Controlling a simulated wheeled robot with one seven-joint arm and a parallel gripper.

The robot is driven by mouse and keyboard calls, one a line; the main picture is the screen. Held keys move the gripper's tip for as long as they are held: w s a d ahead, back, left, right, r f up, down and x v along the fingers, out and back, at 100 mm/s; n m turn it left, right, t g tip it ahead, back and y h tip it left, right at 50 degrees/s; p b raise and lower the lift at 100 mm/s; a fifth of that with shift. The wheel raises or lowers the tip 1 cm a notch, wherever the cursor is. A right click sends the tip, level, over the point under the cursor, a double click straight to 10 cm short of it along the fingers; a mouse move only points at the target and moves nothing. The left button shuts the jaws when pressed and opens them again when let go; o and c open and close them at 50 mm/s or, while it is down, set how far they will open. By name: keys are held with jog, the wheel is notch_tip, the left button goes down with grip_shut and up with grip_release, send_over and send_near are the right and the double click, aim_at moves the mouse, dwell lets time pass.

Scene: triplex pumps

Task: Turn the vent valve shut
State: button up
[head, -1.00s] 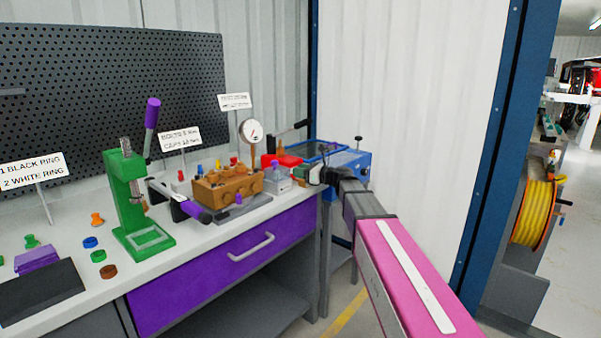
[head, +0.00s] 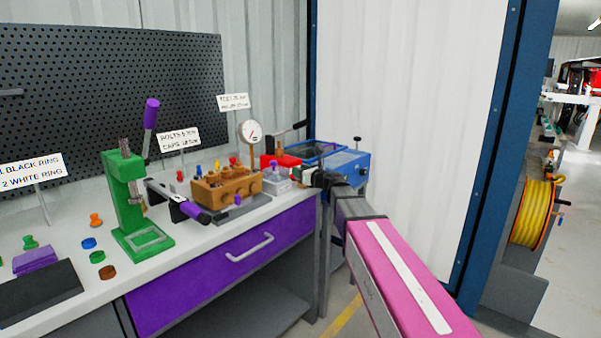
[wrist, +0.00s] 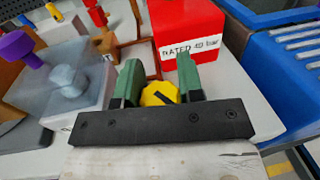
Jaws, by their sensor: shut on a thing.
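The vent valve appears to be the round yellow knob (wrist: 159,93) with a black line across its face, in the wrist view. My gripper (wrist: 158,62) has its two green fingers on either side of this knob and is shut on it. The dark gripper body hides the knob's lower part. In the head view my gripper (head: 304,178) is at the right end of the bench, beside the clear block, and the knob cannot be made out there.
A red box (wrist: 187,33) labelled "RATED 40 bar" stands just beyond my fingers. A clear block (wrist: 72,85) with a purple knob (wrist: 17,46) is close on the left. A blue tank (head: 348,166) is on the right. The brown pump block (head: 228,187) and gauge (head: 250,132) stand further left.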

jog(key=o, duration=0.9)
jog(key=v, duration=1)
jog(key=shift+s+d, duration=0.25)
jog(key=shift+s, duration=0.05)
